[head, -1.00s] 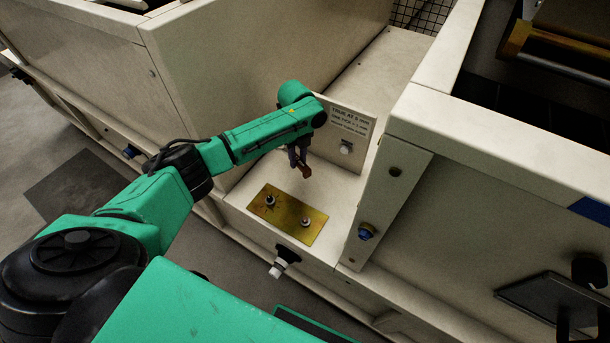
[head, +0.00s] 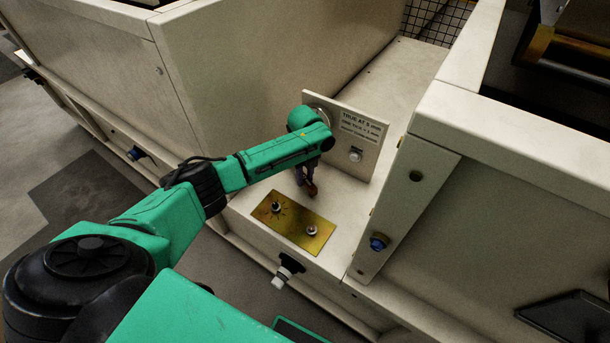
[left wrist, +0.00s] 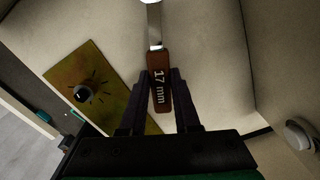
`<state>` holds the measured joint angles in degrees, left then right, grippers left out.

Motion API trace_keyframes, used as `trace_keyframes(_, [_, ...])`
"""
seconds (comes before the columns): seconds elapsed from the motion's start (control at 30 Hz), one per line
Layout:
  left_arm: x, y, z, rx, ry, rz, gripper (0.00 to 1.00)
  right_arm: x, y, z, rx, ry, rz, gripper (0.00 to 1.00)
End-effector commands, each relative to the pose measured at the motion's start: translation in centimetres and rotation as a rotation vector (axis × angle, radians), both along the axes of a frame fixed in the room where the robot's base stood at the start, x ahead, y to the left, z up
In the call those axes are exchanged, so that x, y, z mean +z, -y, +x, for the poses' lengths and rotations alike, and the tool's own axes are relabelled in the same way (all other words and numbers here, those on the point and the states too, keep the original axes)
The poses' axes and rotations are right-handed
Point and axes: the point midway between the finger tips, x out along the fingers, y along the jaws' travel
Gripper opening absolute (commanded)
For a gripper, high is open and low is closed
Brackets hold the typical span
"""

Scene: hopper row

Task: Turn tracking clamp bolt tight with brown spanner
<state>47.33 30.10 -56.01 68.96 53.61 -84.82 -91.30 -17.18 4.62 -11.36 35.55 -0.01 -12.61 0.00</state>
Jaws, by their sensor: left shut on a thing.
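My left gripper (head: 305,178) is shut on the brown handle of a spanner (head: 311,189), above the ledge just behind the brass plate (head: 318,239). I cannot tell which is the tracking clamp bolt. The spanner is apart from both. My right gripper is not in view.
An upright panel (head: 368,132) with printed text and a bolt (head: 355,155) stands behind the gripper. A machine wall with a blue bolt (head: 378,242) rises at the right. The ledge right of the plate is clear.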

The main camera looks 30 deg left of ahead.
Motion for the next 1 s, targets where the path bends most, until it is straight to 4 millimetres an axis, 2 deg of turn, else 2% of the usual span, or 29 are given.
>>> trace_keyframes(0.6, [-1.4, 0.0, 0.0, -0.001, 0.001, -0.001, 0.00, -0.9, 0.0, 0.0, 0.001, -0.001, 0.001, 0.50])
trace_keyframes(0.8, [-1.2, 0.0, 0.0, -0.001, 0.000, 0.000, 0.00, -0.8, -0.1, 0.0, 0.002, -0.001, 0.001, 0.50])
trace_keyframes(0.83, [-1.2, 0.0, 0.0, -0.001, 0.000, 0.000, 0.42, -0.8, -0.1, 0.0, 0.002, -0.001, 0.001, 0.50])
trace_keyframes(0.9, [-1.2, 0.0, 0.0, 0.000, 0.000, 0.000, 0.65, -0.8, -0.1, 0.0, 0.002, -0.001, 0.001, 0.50])
trace_keyframes(1.0, [-1.2, 0.0, 0.0, 0.000, 0.000, 0.000, 0.65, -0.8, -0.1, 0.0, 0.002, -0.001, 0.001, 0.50])
